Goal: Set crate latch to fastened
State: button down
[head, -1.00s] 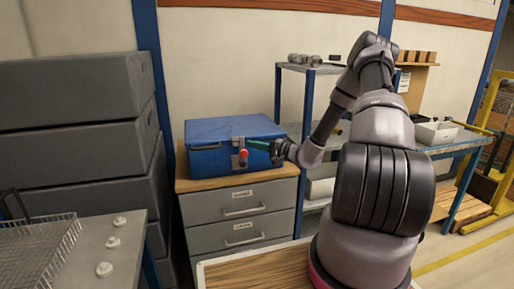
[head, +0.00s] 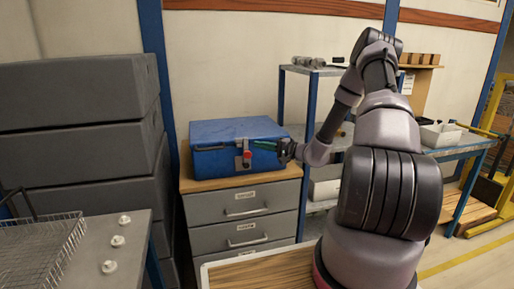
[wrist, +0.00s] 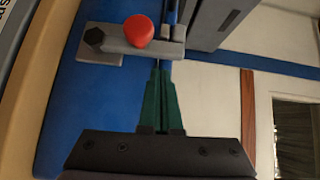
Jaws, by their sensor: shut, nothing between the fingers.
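The blue crate (head: 215,135) sits closed on a grey drawer cabinet. Its latch (head: 241,155) is on the front face, a grey metal part with a red knob (head: 247,155). In the wrist view the latch is a grey bar (wrist: 115,42) with a dark bolt at its left end and the red knob (wrist: 138,30) toward its right. My gripper (head: 258,145) is at the crate's front, just right of the knob. In the wrist view its green fingers (wrist: 158,75) are together and empty, with their tips close to the bar below the knob. I cannot tell whether they touch it.
The cabinet (head: 240,205) with wooden top stands under the crate. Tall grey boxes (head: 80,130) are stacked at the left. A wire basket (head: 40,250) and several white knobs lie on the front-left table. A blue-framed shelf (head: 312,70) stands behind my arm.

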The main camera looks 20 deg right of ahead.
jog(key=w+d+v, duration=0.1)
jog(key=v, duration=1)
jog(key=shift+s+d+f, duration=0.15)
jog(key=shift+f, duration=0.05)
jog(key=s+a+r+n+g+h, duration=0.1)
jog(key=s+a+r+n+g, duration=0.2)
jog(key=s+a+r+g, duration=0.35)
jog(key=s+a+r+n+g+h, duration=0.1)
jog(key=s+a+r+n+g, duration=0.25)
jog(key=s+a+r, duration=0.5)
jog(key=s+d+r+m+t+h, duration=0.1)
jog(key=s+d+r+t+h, duration=0.1)
jog(key=s+r+h, duration=0.2)
jog(key=s+d+r+m+t+h, duration=0.1)
jog(key=s+r+h, duration=0.3)
jog(key=s+r, duration=0.7)
jog(key=shift+s+d+r+t, duration=0.15)
jog(key=shift+d+r+t, duration=0.25)
jog(key=shift+t, duration=0.5)
